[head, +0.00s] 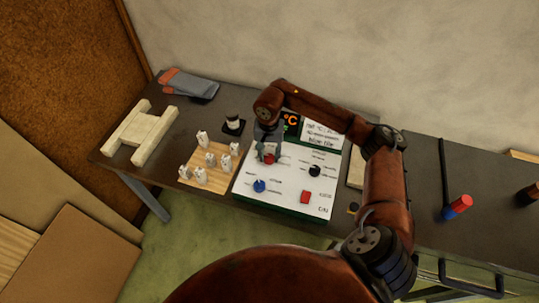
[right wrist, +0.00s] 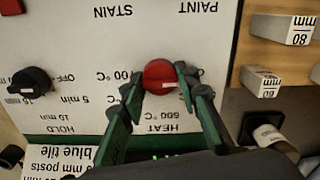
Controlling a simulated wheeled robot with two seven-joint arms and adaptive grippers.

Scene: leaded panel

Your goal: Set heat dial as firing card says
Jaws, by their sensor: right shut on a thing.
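The red heat dial (head: 269,158) sits on the white control panel (head: 285,187). In the right wrist view the dial (right wrist: 158,74) is beside upside-down HEAT and °C labels, one reading 600. A small white mark shows on its near side; the fingers partly cover the scale, so I cannot tell its exact setting. My right gripper (head: 267,148) is shut on the dial, one finger on each side, also in the right wrist view (right wrist: 164,88). The firing card (head: 322,136) stands behind the panel; "blue tile" is readable, its upper lines too blurred. My left gripper is not in view.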

